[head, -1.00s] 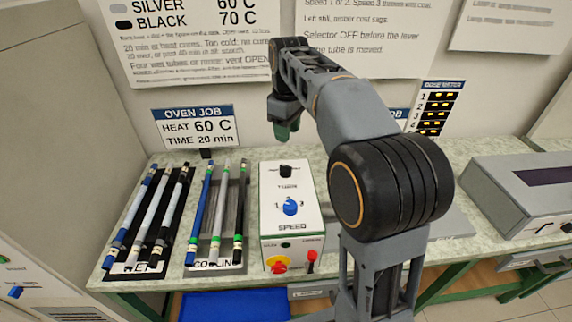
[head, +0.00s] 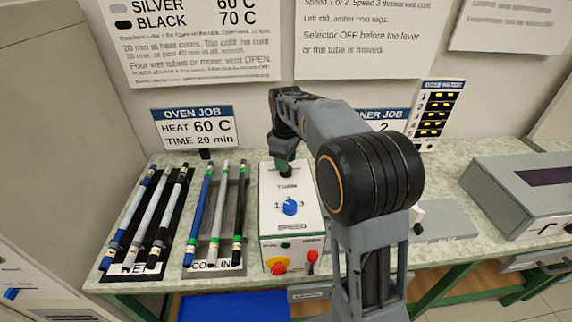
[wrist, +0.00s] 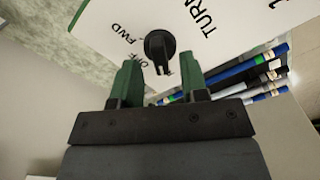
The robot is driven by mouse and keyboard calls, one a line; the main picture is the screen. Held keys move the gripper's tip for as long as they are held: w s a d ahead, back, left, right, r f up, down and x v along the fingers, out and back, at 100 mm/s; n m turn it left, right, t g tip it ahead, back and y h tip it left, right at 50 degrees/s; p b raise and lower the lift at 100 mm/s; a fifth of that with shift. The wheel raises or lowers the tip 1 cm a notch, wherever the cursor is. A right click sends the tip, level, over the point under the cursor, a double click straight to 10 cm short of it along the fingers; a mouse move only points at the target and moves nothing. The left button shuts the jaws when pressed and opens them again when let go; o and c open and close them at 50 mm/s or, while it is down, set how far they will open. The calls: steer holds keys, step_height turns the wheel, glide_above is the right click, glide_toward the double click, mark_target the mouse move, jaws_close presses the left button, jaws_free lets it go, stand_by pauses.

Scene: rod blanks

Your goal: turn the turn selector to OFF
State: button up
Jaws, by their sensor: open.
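The turn selector (wrist: 160,46) is a round black knob on a white panel in the wrist view. The printed words OFF and FWD stand to its left; I cannot tell for sure which position it points to. My gripper (wrist: 161,78) is open, with its two green fingers spread apart. The knob shows between and just beyond the fingertips, with no contact visible. In the head view my gripper (head: 285,165) hangs over the back of the white control box (head: 272,222) and covers the knob.
A blue speed knob (head: 290,206), a red button (head: 279,267) and a red lever (head: 312,258) are on the same box. The cooling rack (head: 212,264) and wet rack (head: 122,270) with rods stand to the left. A grey machine (head: 520,200) is at the right.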

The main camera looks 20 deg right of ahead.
steer(key=shift+f, duration=0.75)
steer(key=shift+c, duration=0.4)
jaws_close()
